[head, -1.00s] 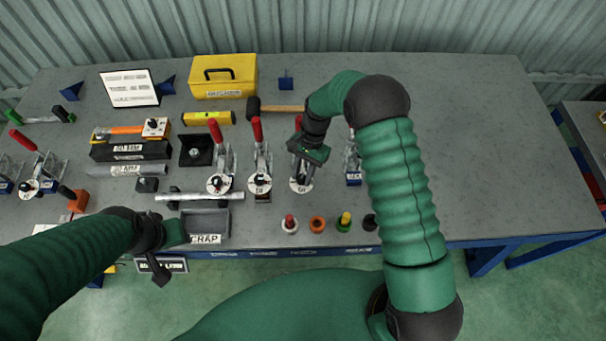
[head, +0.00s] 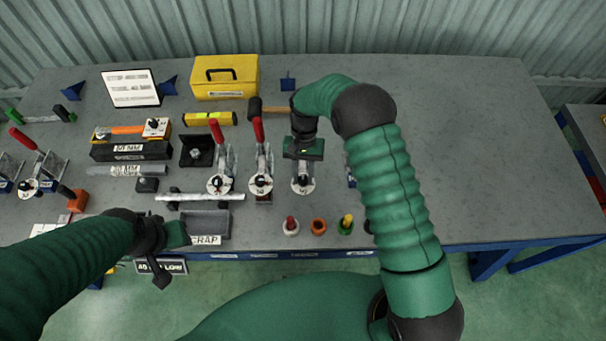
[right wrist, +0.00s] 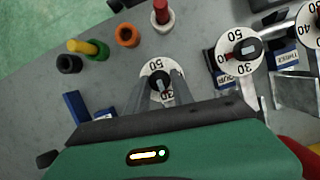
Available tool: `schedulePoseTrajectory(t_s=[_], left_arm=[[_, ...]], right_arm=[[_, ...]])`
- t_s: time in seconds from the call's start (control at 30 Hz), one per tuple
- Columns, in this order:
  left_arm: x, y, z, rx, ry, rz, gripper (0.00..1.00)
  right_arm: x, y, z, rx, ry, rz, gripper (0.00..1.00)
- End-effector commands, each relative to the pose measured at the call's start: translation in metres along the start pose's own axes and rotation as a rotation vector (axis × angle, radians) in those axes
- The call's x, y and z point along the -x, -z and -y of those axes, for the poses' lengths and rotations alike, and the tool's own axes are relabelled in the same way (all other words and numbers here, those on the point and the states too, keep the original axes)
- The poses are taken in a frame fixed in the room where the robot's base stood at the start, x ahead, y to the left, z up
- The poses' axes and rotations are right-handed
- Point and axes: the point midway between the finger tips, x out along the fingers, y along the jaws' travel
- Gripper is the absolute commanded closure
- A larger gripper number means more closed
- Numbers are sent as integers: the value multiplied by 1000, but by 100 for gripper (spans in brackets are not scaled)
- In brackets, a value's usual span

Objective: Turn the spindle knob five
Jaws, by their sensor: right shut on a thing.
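Spindle knob five is a dark knob with a pale pointer on a round white numbered dial (head: 302,185), in front of a toggle clamp on the bench. It shows in the right wrist view as a dark knob (right wrist: 162,84) between two grey finger-like bars. My right gripper (head: 303,152) points down over this station and is shut on the knob. Its green body hides most of the clamp behind the dial, and the exact finger contact is hard to see. My left gripper (head: 172,236) is at the bench's front edge beside the scrap tray; its jaws are unclear.
Neighbouring clamps with red handles (head: 258,130) and similar dials (head: 261,184) stand close on the left. Red (head: 291,226), orange (head: 318,227) and yellow-green (head: 346,224) pieces stand in front. A hammer (head: 280,110) lies behind. The bench's right side (head: 480,150) is clear.

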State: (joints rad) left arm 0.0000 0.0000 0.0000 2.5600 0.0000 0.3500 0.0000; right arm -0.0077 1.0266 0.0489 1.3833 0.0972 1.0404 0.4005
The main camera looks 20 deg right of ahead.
Motion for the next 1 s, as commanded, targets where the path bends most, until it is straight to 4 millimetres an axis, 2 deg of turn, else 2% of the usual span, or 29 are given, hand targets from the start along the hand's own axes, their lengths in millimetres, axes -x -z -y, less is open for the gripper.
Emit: schedulePoseTrajectory(t_s=[0.23, 0.27, 0.4, 0.77, 0.87, 1.0], left_arm=[[0, 0, 0, 0, 0, 0, 64], [0, 0, 0, 0, 0, 0, 64], [0, 0, 0, 0, 0, 0, 64], [-2, 0, 0, 0, 0, 0, 64], [-6, -2, 0, 0, 0, 0, 64], [-15, -4, 0, 0, 0, 0, 64]], right_arm=[[2, 1, 1, -1, 3, -5, 100], [2, 1, 1, -2, 3, -5, 68], [1, 1, 0, -2, 2, -3, 50], [6, 1, 0, -2, 2, -2, 50], [21, 2, 1, -3, 3, -5, 50], [59, 3, 0, -3, 4, -7, 50]])
